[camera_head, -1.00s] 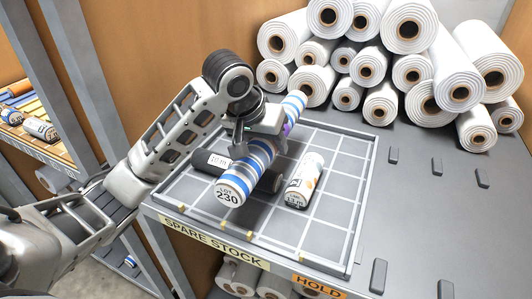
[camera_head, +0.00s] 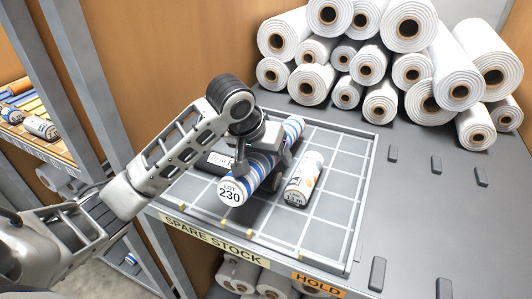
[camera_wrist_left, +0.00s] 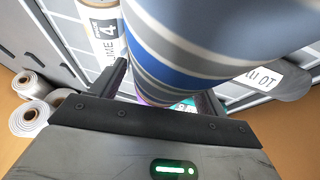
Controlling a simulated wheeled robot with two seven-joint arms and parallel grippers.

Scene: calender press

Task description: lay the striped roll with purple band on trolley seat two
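The blue, white and grey striped roll (camera_head: 257,170) is over the grid-lined tray, its end label reading LOT 230 facing the front. My left gripper (camera_head: 256,152) is around its middle from above, and the fingers look shut on it. In the left wrist view the striped roll (camera_wrist_left: 205,45) fills the top between the fingers (camera_wrist_left: 165,95); a small purple patch shows low between them. The gripper hides most of the band in the head view. I cannot tell whether the roll touches what lies below. My right gripper and the trolley seats are not in view.
The tray (camera_head: 350,225) also holds a dark roll (camera_head: 212,162) partly behind the striped roll, and a short white roll (camera_head: 304,180) close on its right. White rolls (camera_head: 410,70) are piled at the back. A post (camera_head: 75,80) stands left.

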